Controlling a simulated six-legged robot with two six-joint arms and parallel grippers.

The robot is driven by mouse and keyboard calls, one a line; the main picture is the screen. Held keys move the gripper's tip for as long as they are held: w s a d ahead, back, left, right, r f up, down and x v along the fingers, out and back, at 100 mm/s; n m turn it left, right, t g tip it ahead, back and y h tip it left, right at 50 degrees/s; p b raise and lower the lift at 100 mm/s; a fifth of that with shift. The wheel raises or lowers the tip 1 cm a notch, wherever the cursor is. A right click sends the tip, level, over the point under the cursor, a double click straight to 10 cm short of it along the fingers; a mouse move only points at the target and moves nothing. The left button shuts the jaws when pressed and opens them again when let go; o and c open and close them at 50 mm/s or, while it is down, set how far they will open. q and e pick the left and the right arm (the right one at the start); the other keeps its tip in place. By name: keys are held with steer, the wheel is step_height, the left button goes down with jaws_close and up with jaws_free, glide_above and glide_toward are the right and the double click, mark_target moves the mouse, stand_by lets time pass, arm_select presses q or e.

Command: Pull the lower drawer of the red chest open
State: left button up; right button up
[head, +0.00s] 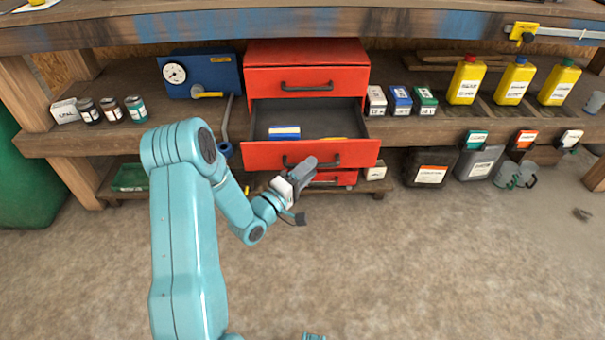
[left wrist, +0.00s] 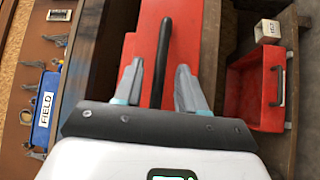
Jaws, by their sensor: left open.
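The red chest (head: 307,80) stands on the shelf under the bench. Its upper drawer (head: 305,77) is shut. In the left wrist view my left gripper (left wrist: 158,85) is open, one finger on each side of the dark handle bar (left wrist: 161,60). Whether the fingers touch the bar is unclear.
Small boxes (head: 401,97) stand right of the chest, and yellow bottles (head: 466,82) farther right. A blue gauge box (head: 201,74) and jars stand left. A red bin (head: 335,178) is on the lower shelf beneath the drawer. The floor in front is clear.

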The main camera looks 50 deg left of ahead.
arm_select(q)
steer(key=s+d+f+p, duration=0.1)
steer(key=s+f+p, duration=0.1)
steer(key=s, duration=1.4)
steer(key=shift+f+p, duration=0.15)
steer(key=shift+p, duration=0.65)
arm_select(e)
steer(key=shift+g, duration=0.5)
steer(key=shift+s+a+r, duration=0.15)
steer(key=shift+s+r, duration=0.5)
steer(key=shift+r, duration=0.3)
steer(key=shift+s+a+r, duration=0.1)
steer(key=shift+s+r, duration=0.55)
steer(key=shift+r, duration=0.25)
